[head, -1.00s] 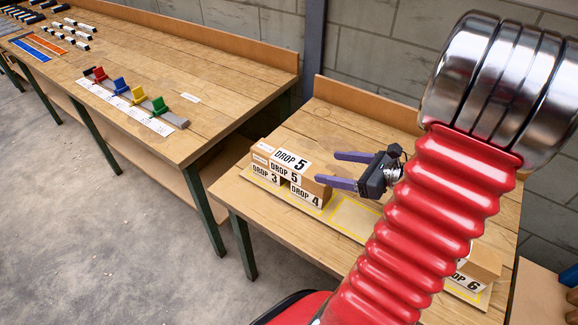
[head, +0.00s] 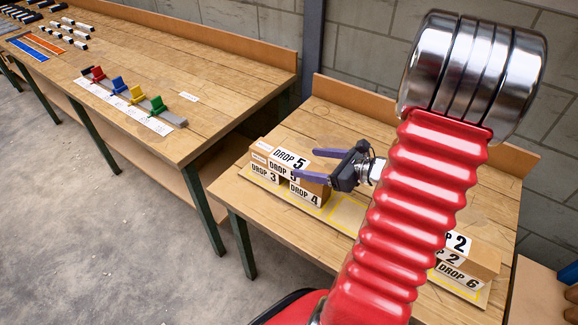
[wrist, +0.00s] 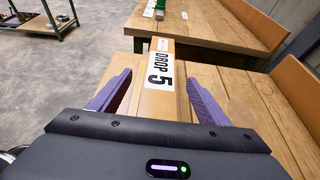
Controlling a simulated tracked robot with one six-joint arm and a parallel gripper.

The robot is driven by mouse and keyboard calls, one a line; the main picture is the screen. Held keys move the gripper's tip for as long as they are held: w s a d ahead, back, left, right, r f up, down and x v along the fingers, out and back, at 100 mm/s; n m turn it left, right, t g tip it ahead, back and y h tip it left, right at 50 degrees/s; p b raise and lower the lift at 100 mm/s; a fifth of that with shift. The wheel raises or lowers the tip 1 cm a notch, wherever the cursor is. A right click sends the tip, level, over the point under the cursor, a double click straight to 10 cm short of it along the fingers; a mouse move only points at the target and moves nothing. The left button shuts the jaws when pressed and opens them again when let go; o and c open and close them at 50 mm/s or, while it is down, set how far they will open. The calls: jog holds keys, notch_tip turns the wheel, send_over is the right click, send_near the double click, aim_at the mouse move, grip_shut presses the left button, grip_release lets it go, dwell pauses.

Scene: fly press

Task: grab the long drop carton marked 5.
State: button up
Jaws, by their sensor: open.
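The long carton marked DROP 5 (head: 293,162) lies across the top of a small stack on the near bench at the left, over cartons marked DROP 3 (head: 265,175) and DROP 4 (head: 305,195). My gripper (head: 312,164) is open, its purple fingers pointing left at the stack. In the wrist view the DROP 5 carton (wrist: 160,70) lies lengthwise between the two open fingers, with a gap on each side. The lower finger hides part of the stack in the head view.
Cartons marked 2 and DROP 6 (head: 458,275) stand at the bench's right end. Yellow-outlined spaces (head: 348,215) lie between the stacks. A back board (head: 360,100) edges the bench. Another bench (head: 190,75) at the left holds coloured blocks.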

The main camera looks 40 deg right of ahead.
aim_at(291, 160)
jog(key=shift+x, duration=0.8)
jog(key=shift+w, duration=0.1)
jog(key=shift+x, duration=2.5)
jog(key=shift+d+f, duration=0.1)
jog(key=shift+f, duration=0.05)
jog(key=c, duration=1.6)
